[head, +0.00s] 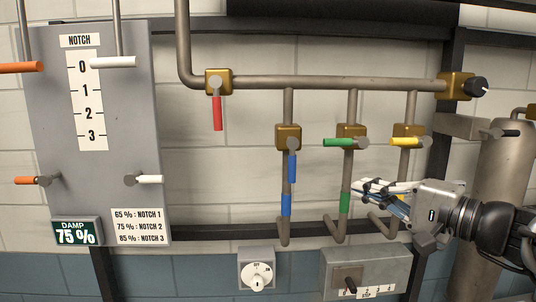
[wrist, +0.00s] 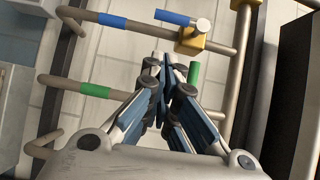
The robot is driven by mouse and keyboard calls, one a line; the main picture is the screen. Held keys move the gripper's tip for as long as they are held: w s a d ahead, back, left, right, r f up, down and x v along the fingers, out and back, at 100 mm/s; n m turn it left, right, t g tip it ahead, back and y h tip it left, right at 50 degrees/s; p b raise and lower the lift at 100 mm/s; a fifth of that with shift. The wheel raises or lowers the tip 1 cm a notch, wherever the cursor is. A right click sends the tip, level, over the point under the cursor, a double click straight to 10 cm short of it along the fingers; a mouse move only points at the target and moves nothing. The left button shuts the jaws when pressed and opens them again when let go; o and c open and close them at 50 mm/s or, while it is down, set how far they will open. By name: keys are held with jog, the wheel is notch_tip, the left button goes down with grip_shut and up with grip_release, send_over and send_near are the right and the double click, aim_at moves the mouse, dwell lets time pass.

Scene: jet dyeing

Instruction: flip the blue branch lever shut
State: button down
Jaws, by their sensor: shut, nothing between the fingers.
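The blue branch lever (head: 292,167) hangs straight down from its brass valve, in line with the branch pipe that carries a blue band (head: 286,205). In the wrist view the blue lever (wrist: 172,18) shows beyond the fingertips, beside its brass valve (wrist: 190,40). My gripper (head: 356,188) is shut and empty, pointing left in front of the green-banded pipe, to the right of the blue lever and a little lower. Its closed fingers (wrist: 158,62) show in the wrist view, apart from the blue lever.
The green lever (head: 338,142) points left toward the blue valve; the yellow lever (head: 405,141) lies crosswise. The red lever (head: 217,113) hangs down. A dial box (head: 257,270) and step switch box (head: 365,272) sit below. The wall between the red and blue levers is clear.

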aim_at(292, 166)
jog(key=a+p+x, duration=0.1)
jog(key=p+x, duration=0.1)
jog(key=x, duration=1)
jog(key=shift+a+r, duration=0.25)
jog(key=shift+r, duration=0.2)
jog(key=shift+s+a+f+b, duration=0.1)
jog(key=shift+s+b, duration=0.05)
jog(key=shift+b, duration=0.15)
jog(key=shift+a+f+m+t+b, duration=0.15)
jog(key=shift+m+t+b, duration=0.15)
jog(key=shift+m+b, duration=0.3)
